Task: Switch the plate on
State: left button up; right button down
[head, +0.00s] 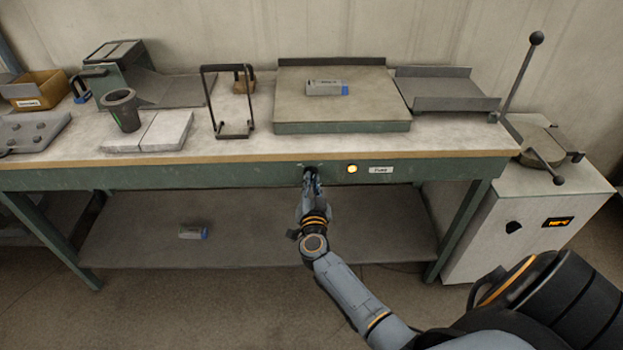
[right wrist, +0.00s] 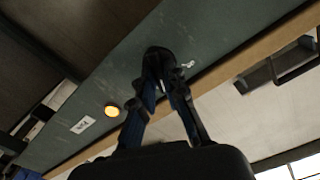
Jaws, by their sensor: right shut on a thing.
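A dark knob (right wrist: 158,57) sits on the green front rail (head: 230,174) of the workbench. My right gripper (head: 311,178) reaches up to the rail, and its fingers are shut on the knob. The fingers hide most of the knob in the head view. A round lamp (head: 352,169) right of the knob glows yellow-orange; it also glows in the right wrist view (right wrist: 112,110). A small white label (head: 381,170) is beside the lamp. A thick plate (head: 290,115) with green sides and a raised back edge lies on the bench above. My left gripper is not in view.
A grey block with a blue end (head: 325,88) lies on the plate. A black wire frame (head: 230,105) and a dark cup (head: 122,110) stand to the left. A grey tray (head: 445,98) is to the right.

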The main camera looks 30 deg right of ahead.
jog(key=shift+f+m+p, duration=0.1)
jog(key=shift+m+p, duration=0.25)
jog(key=shift+m, duration=1.75)
jog(key=c, duration=1.4)
grip_release()
jog(key=shift+s, duration=0.1)
jog(key=v, duration=1.2)
